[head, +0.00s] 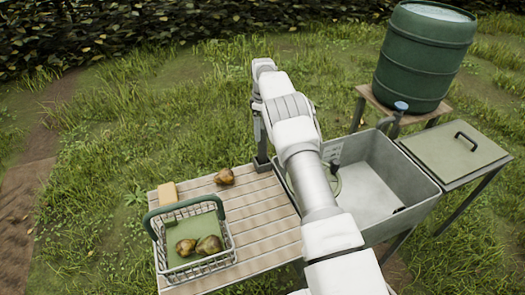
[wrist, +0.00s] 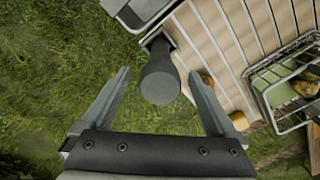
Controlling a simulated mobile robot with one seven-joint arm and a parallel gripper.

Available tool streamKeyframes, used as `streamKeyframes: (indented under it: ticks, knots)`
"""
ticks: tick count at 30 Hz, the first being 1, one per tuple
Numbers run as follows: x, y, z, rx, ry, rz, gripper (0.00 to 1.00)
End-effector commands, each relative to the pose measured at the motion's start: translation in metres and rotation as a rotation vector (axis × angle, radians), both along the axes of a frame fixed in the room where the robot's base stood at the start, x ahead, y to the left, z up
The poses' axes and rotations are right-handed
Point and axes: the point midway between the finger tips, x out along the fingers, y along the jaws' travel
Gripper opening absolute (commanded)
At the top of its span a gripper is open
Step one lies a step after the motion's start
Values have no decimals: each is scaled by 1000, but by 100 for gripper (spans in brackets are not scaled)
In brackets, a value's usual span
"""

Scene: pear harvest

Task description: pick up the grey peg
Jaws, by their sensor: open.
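The grey peg (wrist: 159,82) stands at the edge of the slatted table, its round end facing the wrist camera. In the head view, a small dark grey piece at the table's back corner, just below my gripper, seems to be the peg (head: 262,164). My gripper (wrist: 160,73) is open, with one finger on each side of the peg in the wrist view. I see no finger touching it. How far the fingertips reach down along the peg is hard to tell. In the head view my gripper (head: 259,133) is partly hidden by my arm.
The slatted table (head: 262,235) holds a pear (head: 224,177), a yellowish block (head: 168,193) and a wire basket (head: 200,270) with pears. A metal sink (head: 385,180) adjoins it on the right, below a green barrel (head: 420,60). Grass lies behind the table.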

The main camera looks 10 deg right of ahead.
Motion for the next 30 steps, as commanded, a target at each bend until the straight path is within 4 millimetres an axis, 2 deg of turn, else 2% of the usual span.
streamKeyframes:
  ticks: [3, 4, 19, 30]
  knots:
    - [0, 0, 0, 0, 0, 0, 93]
    - [0, 0, 0, 0, 0, 0, 89]
    - [0, 0, 1, 0, 0, 0, 0]
    - [0, 0, 2, 0, -2, 0, 0]
